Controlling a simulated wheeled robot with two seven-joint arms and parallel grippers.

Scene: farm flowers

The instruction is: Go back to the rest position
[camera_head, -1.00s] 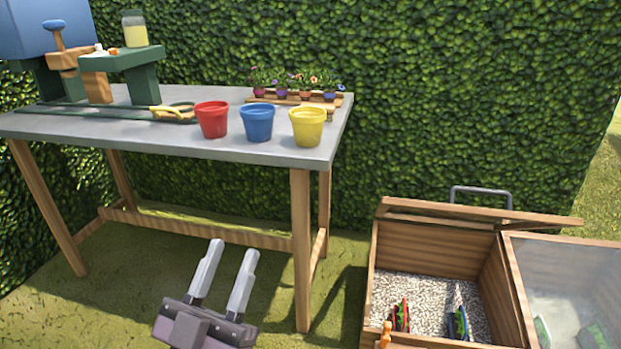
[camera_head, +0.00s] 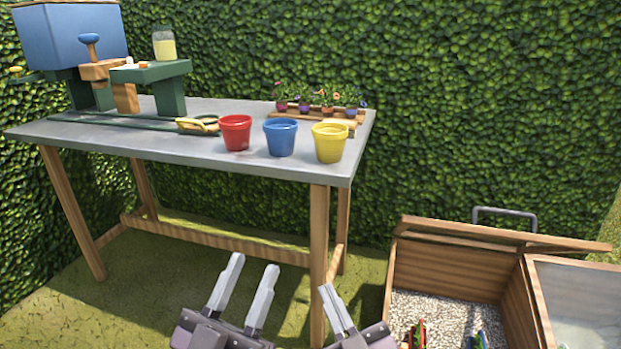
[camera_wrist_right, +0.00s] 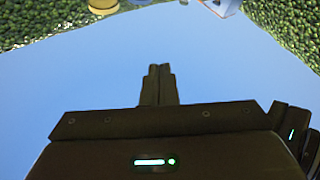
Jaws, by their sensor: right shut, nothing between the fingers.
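My left gripper (camera_head: 254,264) is low in the head view, in front of the table. Its two pale fingers are apart with nothing between them. My right gripper (camera_head: 331,290) is just to its right, near the table's front right leg. Its fingers are together and hold nothing. In the right wrist view the closed fingers (camera_wrist_right: 157,72) point up the picture, with nothing at their tips.
A grey-topped table (camera_head: 190,146) holds red (camera_head: 235,133), blue (camera_head: 280,138) and yellow (camera_head: 330,143) pots. Several small potted flowers (camera_head: 327,100) stand behind them. A wooden cold frame (camera_head: 450,270) with gravel and an open lid is at lower right. A hedge closes the back.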

